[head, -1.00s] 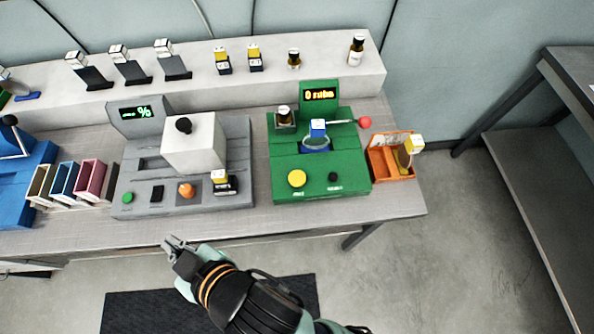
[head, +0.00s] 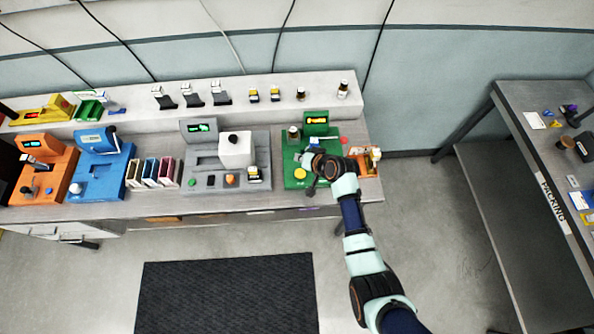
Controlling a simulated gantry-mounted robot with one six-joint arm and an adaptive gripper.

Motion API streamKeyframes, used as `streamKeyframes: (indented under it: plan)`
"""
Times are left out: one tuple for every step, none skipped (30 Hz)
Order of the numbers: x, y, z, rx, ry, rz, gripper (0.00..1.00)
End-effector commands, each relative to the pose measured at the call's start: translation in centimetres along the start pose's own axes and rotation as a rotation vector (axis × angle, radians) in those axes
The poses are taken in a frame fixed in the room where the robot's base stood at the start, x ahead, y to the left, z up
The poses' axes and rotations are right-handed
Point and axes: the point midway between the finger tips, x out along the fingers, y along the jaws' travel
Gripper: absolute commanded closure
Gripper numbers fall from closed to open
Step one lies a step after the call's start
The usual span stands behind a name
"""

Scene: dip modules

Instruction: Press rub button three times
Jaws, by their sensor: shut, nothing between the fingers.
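The green machine (head: 290,148) stands on the right part of the bench, with a small lit display (head: 317,120) at its back; the display text is too small to read. A yellow button (head: 299,173) shows on its front left. My gripper (head: 311,188) is over the machine's front, shut and empty, with its tips just right of the yellow button in the picture. I cannot tell whether the tips touch the machine. My gripper and wrist hide the front right of the machine, including the black button there, and part of its middle.
An orange bin (head: 369,168) stands close to the right of the machine, partly behind my wrist. A grey machine (head: 210,178) with a white block stands to the left. Small bottles line the back shelf (head: 130,110). A packing table (head: 520,130) is at the far right.

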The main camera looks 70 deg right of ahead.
Motion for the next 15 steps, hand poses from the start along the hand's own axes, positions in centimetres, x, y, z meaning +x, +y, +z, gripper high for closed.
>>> streamKeyframes:
  plan:
    - [-0.28,0.36,-0.34,0.015,0.002,0.004,1.00]
    - [-0.25,0.57,-0.34,0.020,0.002,0.005,1.00]
    - [-0.19,0.73,-0.32,0.023,0.002,0.006,1.00]
    - [-0.15,0.79,-0.28,0.024,0.002,0.006,1.00]
    - [-0.11,0.81,-0.25,0.024,0.002,0.006,1.00]
    - [-0.08,0.79,-0.23,0.023,0.002,0.006,1.00]
    - [-0.07,0.78,-0.22,0.023,0.002,0.006,1.00]
    - [-0.07,0.77,-0.21,0.022,0.002,0.006,1.00]
    - [-0.07,0.75,-0.21,0.022,0.002,0.006,1.00]
    - [-0.07,0.75,-0.21,0.022,0.002,0.006,1.00]
    - [-0.06,0.75,-0.20,0.021,0.002,0.006,1.00]
    - [-0.02,0.77,-0.16,0.021,0.002,0.006,1.00]
    - [0.04,0.80,-0.11,0.021,0.002,0.005,1.00]
    - [0.12,0.86,-0.05,0.021,0.002,0.006,1.00]
    - [0.26,0.96,0.06,0.020,0.001,0.006,1.00]
